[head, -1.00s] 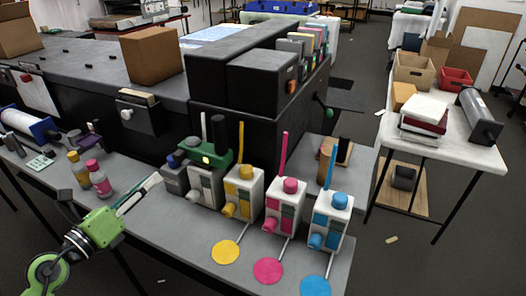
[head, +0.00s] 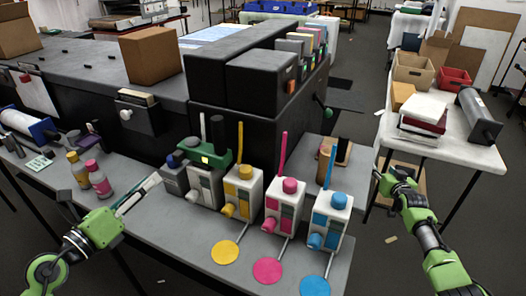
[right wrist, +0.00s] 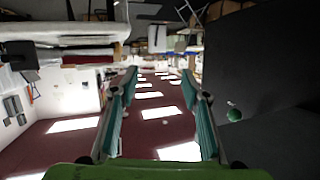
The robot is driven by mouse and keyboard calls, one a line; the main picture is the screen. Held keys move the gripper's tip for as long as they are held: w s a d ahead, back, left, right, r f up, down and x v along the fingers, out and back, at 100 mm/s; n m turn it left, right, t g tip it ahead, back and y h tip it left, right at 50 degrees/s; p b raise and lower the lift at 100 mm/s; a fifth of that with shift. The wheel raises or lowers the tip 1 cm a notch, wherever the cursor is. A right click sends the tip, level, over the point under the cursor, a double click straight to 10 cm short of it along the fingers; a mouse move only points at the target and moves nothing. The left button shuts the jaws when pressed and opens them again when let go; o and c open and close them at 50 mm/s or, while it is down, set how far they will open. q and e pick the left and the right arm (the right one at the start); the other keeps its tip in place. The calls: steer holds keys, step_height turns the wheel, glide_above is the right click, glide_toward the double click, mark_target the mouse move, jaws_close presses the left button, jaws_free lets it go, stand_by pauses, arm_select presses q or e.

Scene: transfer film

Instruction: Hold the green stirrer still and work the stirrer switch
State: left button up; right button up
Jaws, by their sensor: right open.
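The green stirrer (head: 208,152) sits on top of a white and grey ink unit, on the bench beside the black machine. A small pale lit spot shows on its front; I cannot tell for sure whether this is the switch. My left gripper (head: 153,182) is in front and to the left of the stirrer, apart from it, and how far its fingers are spread is unclear. My right gripper (head: 382,180) is far to the right of the stirrer, past the bench's right edge. In the right wrist view its fingers (right wrist: 159,85) stand apart with nothing between them.
Yellow (head: 242,190), magenta (head: 285,208) and cyan (head: 331,221) ink units stand in a row right of the stirrer, with matching discs in front. Two bottles (head: 98,178) stand on the bench at left. A white table (head: 455,140) is behind my right gripper.

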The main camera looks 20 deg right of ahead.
steer(key=w+d+r+t, duration=0.1)
steer(key=w+r+t, duration=0.1)
steer(key=r, duration=1)
steer(key=w+d+r+t, duration=0.1)
steer(key=r+t, duration=0.1)
steer(key=r, duration=1)
steer(key=s+a+r+n+y, duration=0.2)
steer(key=a+n+y, duration=0.1)
steer(key=a, duration=1.1)
steer(key=s+a+r+n+y, duration=0.2)
steer(key=a+y, duration=0.3)
steer(key=a, duration=0.9)
steer(key=s+a+r+n+t+y, duration=0.1)
steer(key=s+a+r+n+y, duration=0.2)
steer(key=a, duration=1.1)
steer(key=shift+s+a+r+n+y, duration=0.1)
steer(key=shift+r+n+y, duration=0.4)
steer(key=shift+y, duration=0.6)
steer(key=n+g+y, duration=0.2)
steer(key=n+g, duration=0.1)
glide_toward(223, 132)
steer(key=x, duration=1.1)
steer(key=shift+w+a, duration=0.15)
steer(key=shift+w, duration=0.05)
